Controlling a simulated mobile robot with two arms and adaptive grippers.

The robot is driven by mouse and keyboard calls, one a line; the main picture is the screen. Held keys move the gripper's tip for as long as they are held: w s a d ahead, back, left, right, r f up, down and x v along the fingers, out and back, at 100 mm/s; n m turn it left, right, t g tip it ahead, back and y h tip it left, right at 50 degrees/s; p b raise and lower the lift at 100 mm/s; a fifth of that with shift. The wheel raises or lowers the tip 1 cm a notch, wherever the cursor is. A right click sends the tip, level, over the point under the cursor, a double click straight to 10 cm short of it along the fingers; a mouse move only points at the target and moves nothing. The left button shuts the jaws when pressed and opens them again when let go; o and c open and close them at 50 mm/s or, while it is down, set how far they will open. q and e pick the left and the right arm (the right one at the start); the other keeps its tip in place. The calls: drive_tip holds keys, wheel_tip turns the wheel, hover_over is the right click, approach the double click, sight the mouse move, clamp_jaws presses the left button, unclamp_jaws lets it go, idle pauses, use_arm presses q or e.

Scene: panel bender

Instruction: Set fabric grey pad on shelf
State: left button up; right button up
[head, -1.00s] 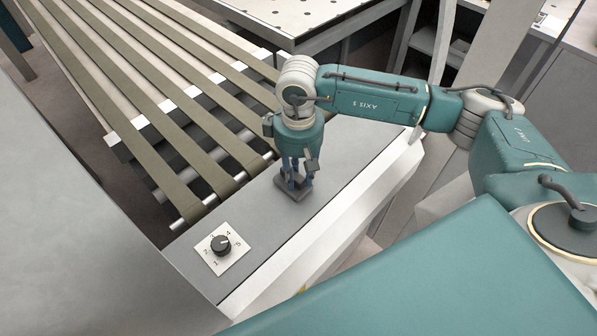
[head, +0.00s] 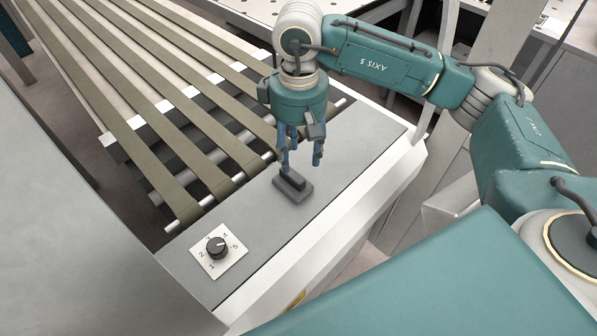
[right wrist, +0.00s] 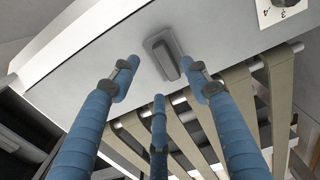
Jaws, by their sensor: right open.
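The grey pad (head: 292,188), a small dark block with a raised grip on a flat base, lies on the grey shelf (head: 345,140) at the machine's edge. It also shows in the right wrist view (right wrist: 164,58), beyond the fingertips. My right gripper (head: 301,163) is open and empty just above the pad, its blue fingers pointing down. In the right wrist view the fingers (right wrist: 160,75) are spread, with bare shelf around the pad. My left gripper is in neither view.
A rotary dial on a white plate (head: 218,248) sits on the shelf to the pad's left. Olive belts over rollers (head: 165,125) run along the shelf's far side. Bare shelf lies on both sides of the pad.

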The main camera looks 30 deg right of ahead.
drive_tip(key=shift+r+b, duration=0.5)
drive_tip(key=shift+r, duration=1.8)
